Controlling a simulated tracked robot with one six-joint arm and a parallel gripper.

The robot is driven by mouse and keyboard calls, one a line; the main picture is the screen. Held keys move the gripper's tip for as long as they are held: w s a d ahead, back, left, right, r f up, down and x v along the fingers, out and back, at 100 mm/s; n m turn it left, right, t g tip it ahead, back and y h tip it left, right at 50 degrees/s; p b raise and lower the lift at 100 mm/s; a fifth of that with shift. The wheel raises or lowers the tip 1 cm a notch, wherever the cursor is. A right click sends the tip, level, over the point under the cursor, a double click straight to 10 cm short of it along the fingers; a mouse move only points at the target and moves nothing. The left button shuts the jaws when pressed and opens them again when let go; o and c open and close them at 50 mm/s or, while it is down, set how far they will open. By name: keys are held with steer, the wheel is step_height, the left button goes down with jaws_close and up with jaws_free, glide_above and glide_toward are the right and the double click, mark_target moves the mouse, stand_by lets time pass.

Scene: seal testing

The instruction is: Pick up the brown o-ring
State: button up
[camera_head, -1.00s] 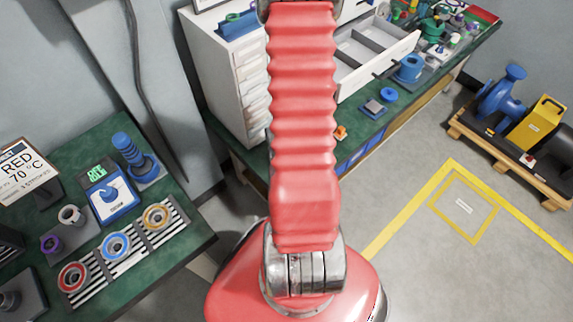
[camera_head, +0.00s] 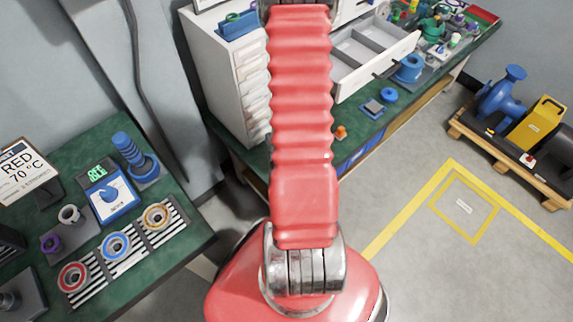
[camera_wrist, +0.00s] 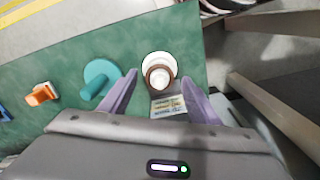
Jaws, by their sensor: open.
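In the wrist view a brown o-ring (camera_wrist: 149,77) sits around a white round stepped post or plug (camera_wrist: 160,58) near the edge of a green bench top. My gripper (camera_wrist: 159,75) is open and empty. Its two purple-grey fingers reach toward the ring, one on the left and one on the right, with the ring between the tips in the picture. I cannot tell the height gap between the fingertips and the ring. In the head view my arm hides the gripper, and I cannot make out the brown ring there.
A teal stemmed disc (camera_wrist: 101,79) lies left of the left finger, with an orange piece (camera_wrist: 42,94) farther left. A small printed card (camera_wrist: 168,106) lies below the ring. In the head view, a white cabinet (camera_head: 215,85) and open drawer (camera_head: 372,62) stand on the bench.

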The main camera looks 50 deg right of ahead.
steer(key=shift+f, duration=0.25)
stand_by(0.4)
steer(key=shift+c, duration=0.4)
steer(key=c, duration=1.1)
steer(key=shift+r, duration=0.1)
steer(key=shift+r, duration=5.2)
steer(key=shift+r, duration=0.1)
steer(key=shift+r, duration=3.4)
